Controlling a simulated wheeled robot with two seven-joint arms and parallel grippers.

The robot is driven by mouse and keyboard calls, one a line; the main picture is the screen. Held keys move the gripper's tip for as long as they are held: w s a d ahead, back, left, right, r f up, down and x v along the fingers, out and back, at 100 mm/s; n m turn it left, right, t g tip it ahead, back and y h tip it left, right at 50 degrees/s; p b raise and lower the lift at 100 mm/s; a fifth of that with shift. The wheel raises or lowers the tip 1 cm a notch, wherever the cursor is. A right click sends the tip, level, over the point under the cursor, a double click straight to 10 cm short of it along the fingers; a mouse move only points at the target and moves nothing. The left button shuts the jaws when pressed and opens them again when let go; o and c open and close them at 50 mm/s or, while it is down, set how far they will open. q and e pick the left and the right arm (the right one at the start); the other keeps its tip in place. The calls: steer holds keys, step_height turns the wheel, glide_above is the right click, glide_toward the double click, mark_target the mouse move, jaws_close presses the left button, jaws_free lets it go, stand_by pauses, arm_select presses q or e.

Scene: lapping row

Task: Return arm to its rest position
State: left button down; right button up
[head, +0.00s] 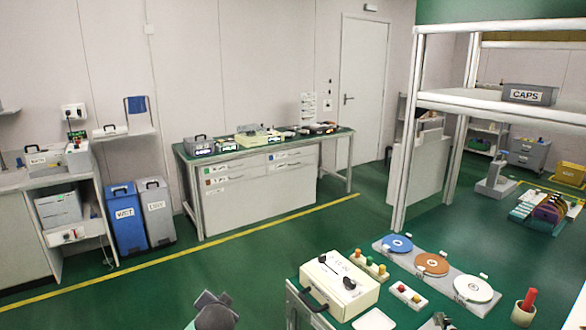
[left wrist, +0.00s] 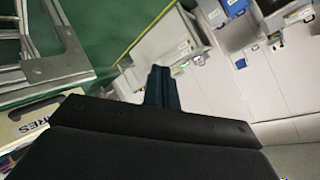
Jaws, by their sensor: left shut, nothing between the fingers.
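My left gripper (left wrist: 160,72) shows in the left wrist view as two dark fingers pressed together beyond the black palm. It is shut and empty, and nothing touches its tips. In the head view only a grey rounded part, which looks like my left arm, shows at the bottom left of centre; the fingers cannot be made out there. My right gripper is not seen in either view.
A bench at the bottom right of the head view holds a cream box (head: 338,287) with a black handle, a grey tray (head: 452,283) with coloured discs, and a red-handled tool (head: 526,303) in a cup. A metal frame (head: 404,150) stands behind. Green floor (head: 190,285) lies open to the left.

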arm_select(q)
steer(key=s+d+f+n+g+h, duration=0.1)
steer(key=s+f+g, duration=0.2)
steer(key=s, duration=1.1)
steer(key=s+d+f+n+g+h, duration=0.1)
steer(key=s+d+f+n+g, duration=0.1)
steer(key=s+f, duration=0.6)
steer(key=s+d+f+n+g+h, duration=0.1)
steer(key=s+f+g, duration=0.3)
steer(key=s, duration=1.8)
step_height(320, 180, down, 3)
steer(key=shift+d+r+g+h, duration=0.2)
steer(key=shift+d+g+h, duration=0.1)
steer(key=shift+d+h, duration=0.35)
